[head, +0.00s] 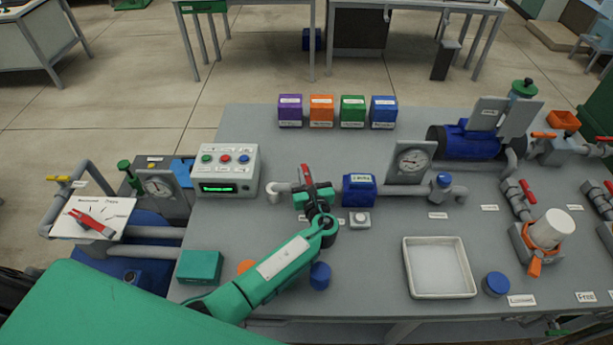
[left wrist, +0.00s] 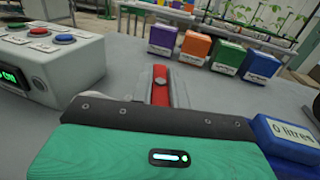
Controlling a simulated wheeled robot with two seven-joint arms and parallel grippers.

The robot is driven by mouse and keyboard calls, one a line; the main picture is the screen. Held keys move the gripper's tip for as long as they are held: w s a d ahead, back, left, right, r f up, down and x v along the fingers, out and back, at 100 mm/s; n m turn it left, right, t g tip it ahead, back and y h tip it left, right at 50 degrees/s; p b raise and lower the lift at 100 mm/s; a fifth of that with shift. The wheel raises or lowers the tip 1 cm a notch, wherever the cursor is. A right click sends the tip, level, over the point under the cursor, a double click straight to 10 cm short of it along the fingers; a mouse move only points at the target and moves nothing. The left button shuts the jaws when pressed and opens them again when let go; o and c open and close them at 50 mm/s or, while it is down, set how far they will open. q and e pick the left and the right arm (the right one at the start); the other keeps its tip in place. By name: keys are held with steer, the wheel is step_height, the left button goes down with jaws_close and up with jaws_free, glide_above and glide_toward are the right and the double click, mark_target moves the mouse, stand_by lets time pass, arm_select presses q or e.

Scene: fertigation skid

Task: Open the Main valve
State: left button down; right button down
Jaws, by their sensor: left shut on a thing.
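A valve with a red lever handle (head: 307,174) sits on the grey pipe between the pipe's left end and the blue meter. I take it for the Main valve, but its label is hidden or unreadable. The lever points away from me, across the pipe. My left gripper (head: 314,197) is over the valve and shut on this lever. In the left wrist view the red lever (left wrist: 160,86) shows just beyond the dark gripper edge; the fingertips are mostly hidden. My right gripper is in neither view.
The blue meter (head: 359,190) stands close right of the valve; its display reads 0 litres in the wrist view. The control box (head: 226,171) with buttons is to the left. A round gauge (head: 412,161) and a white tray (head: 439,267) are to the right. Coloured boxes (head: 321,111) stand behind.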

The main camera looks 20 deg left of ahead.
arm_select(q)
steer(key=n+g+y+b, duration=0.1)
steer(key=n+g+y, duration=0.1)
steer(key=n+g+y+b, duration=0.2)
steer(key=y, duration=0.1)
steer(key=shift+d+f+n+g, duration=0.2)
steer(key=shift+n+g, duration=0.1)
steer(key=shift+g, duration=0.1)
steer(key=n+g+y+b, duration=0.1)
steer(key=g, duration=0.1)
steer(key=n+g+y+b, duration=0.1)
steer(key=n+g+y, duration=0.1)
steer(key=g, duration=0.1)
steer(key=shift+a+r+n+b, duration=0.1)
steer(key=shift+n+b, duration=0.2)
steer(key=shift+b, duration=0.1)
steer(key=shift+n+g+y+b, duration=0.35)
steer(key=shift+n+g, duration=0.25)
steer(key=shift+g, duration=0.3)
steer(key=shift+r, duration=0.1)
steer(key=c, duration=1.4)
jaws_free()
steer(key=shift+o, duration=0.2)
steer(key=shift+r, duration=0.1)
